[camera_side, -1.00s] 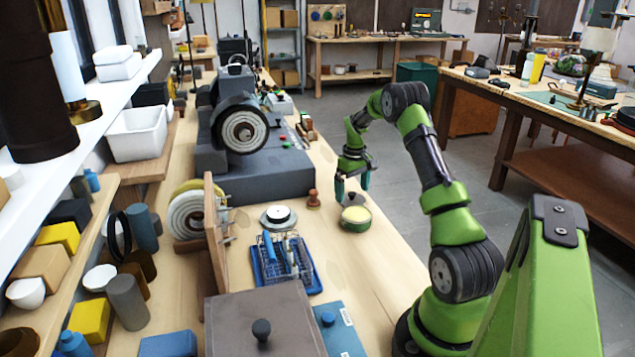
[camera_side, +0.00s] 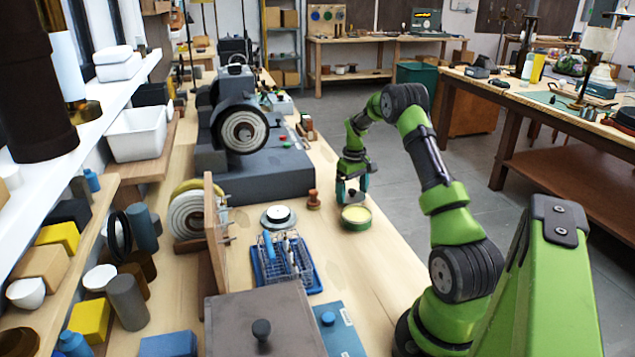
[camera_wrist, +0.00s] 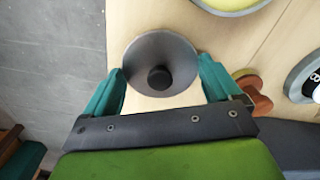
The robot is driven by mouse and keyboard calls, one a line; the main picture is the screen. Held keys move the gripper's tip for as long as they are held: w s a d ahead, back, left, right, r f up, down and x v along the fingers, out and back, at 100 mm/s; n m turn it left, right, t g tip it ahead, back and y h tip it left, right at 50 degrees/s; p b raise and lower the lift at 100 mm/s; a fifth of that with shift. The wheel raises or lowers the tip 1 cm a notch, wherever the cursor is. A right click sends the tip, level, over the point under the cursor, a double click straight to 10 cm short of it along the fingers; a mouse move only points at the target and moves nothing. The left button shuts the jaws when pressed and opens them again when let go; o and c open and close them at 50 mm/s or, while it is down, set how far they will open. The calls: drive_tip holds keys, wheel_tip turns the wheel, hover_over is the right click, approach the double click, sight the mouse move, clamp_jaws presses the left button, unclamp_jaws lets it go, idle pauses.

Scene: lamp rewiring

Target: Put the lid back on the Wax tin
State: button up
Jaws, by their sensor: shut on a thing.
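The lid (camera_wrist: 180,60) is a grey disc with a black knob. My gripper (camera_wrist: 160,80) is shut on it, with one teal finger at each side of its rim. In the side view the lid (camera_side: 352,196) hangs or rests between the fingers of my gripper (camera_side: 352,192), just behind the tin; I cannot tell if it touches the bench. The Wax tin (camera_side: 356,217) is round and green, uncovered, with yellow wax showing. It stands upright on the bench and is partly visible at the top of the wrist view (camera_wrist: 238,5).
A wooden stamp (camera_side: 314,199) stands left of my gripper. A round grey piece with a white top (camera_side: 278,216) and a blue tray with a wire rack (camera_side: 285,262) lie farther left. A grey machine (camera_side: 255,165) stands behind them. The bench right of the tray is clear.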

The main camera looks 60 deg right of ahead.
sight(350, 191)
drive_tip(key=s+a+r, duration=0.1)
drive_tip(key=a+r, duration=0.3)
drive_tip(key=r, duration=1)
drive_tip(key=s+a+f, duration=0.3)
drive_tip(key=s+a, duration=0.5)
drive_tip(key=a, duration=0.1)
drive_tip(key=s+a+f, duration=0.3)
drive_tip(key=s+a, duration=0.5)
drive_tip(key=w+d, duration=0.7)
drive_tip(key=w+d+f, duration=0.1)
drive_tip(key=w+d, duration=0.3)
drive_tip(key=shift+w+f, duration=0.1)
drive_tip(key=shift+w, duration=0.05)
drive_tip(key=shift+f, duration=1.75)
drive_tip(key=shift+f, duration=0.1)
